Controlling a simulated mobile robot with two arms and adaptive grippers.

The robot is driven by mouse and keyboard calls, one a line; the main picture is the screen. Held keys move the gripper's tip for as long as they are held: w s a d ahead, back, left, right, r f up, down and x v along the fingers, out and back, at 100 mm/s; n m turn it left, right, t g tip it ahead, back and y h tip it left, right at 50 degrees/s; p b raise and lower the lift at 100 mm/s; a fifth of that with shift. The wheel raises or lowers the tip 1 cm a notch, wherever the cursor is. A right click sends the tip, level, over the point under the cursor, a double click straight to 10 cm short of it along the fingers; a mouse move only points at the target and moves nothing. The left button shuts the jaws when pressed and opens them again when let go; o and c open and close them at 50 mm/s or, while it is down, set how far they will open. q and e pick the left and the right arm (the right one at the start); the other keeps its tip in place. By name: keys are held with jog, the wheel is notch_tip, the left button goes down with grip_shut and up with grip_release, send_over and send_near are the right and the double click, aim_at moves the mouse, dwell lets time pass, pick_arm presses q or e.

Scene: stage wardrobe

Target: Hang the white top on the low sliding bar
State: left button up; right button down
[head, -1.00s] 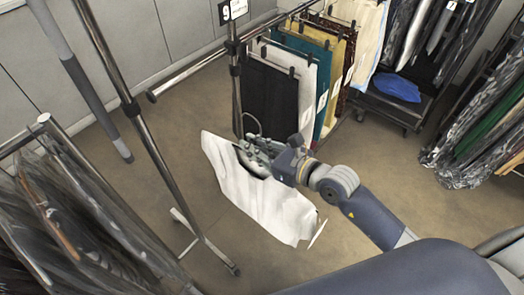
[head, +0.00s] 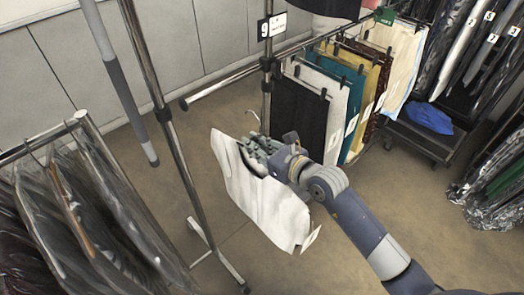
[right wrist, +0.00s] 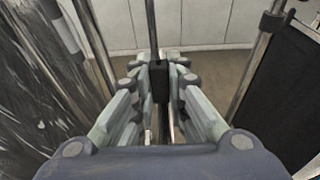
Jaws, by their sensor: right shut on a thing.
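The white top (head: 268,205) hangs tilted from my right gripper (head: 252,150). A thin hanger hook (head: 252,117) stands up above the gripper. In the right wrist view, my right gripper (right wrist: 160,78) is shut on a dark upright piece (right wrist: 160,85) between its fingers, seemingly part of the hanger. A low chrome bar (head: 222,85) runs from a dark end cap at the left past an upright post, and its left stretch is bare. The top is in front of and below this bar, apart from it in the head view. My left gripper is out of view.
Trousers on hangers (head: 298,120) fill the bar's right part. An upright post (head: 266,90) carries a number 9 sign (head: 272,27). A slanting chrome pole (head: 165,120) and bagged garments (head: 95,225) stand at left. A dark trolley (head: 420,140) is at right.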

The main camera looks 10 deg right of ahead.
jog(key=shift+w+a+b, duration=0.4)
jog(key=shift+w+a, duration=0.25)
jog(key=shift+w, duration=0.3)
jog(key=shift+w+a+b, duration=0.35)
jog(key=shift+w+a, duration=0.3)
jog(key=shift+w, duration=0.35)
jog(key=shift+w+a+b, duration=0.4)
jog(key=shift+w+a, duration=0.25)
jog(key=shift+w, duration=0.3)
jog(key=shift+w+a+b, duration=0.4)
jog(key=shift+w+a, duration=0.1)
jog(key=shift+w, duration=0.25)
jog(key=shift+w+a+b, duration=0.45)
jog(key=shift+w, duration=0.25)
jog(key=shift+w+a+b, duration=0.4)
jog(key=shift+w+a, duration=0.1)
jog(key=shift+w, duration=0.25)
jog(key=shift+r+p, duration=0.4)
jog(key=shift+p, duration=0.05)
jog(key=shift+r+b+x, duration=0.25)
jog(key=shift+b+x, duration=0.45)
jog(key=shift+x, duration=0.45)
jog(key=shift+r+b+x, duration=0.25)
jog(key=shift+b+x, duration=0.45)
jog(key=shift+x, duration=0.4)
jog(key=shift+r+b+x, duration=0.25)
jog(key=shift+b+x, duration=0.45)
jog(key=shift+x, duration=0.45)
jog(key=shift+w+a, duration=0.15)
jog(key=shift+w, duration=0.1)
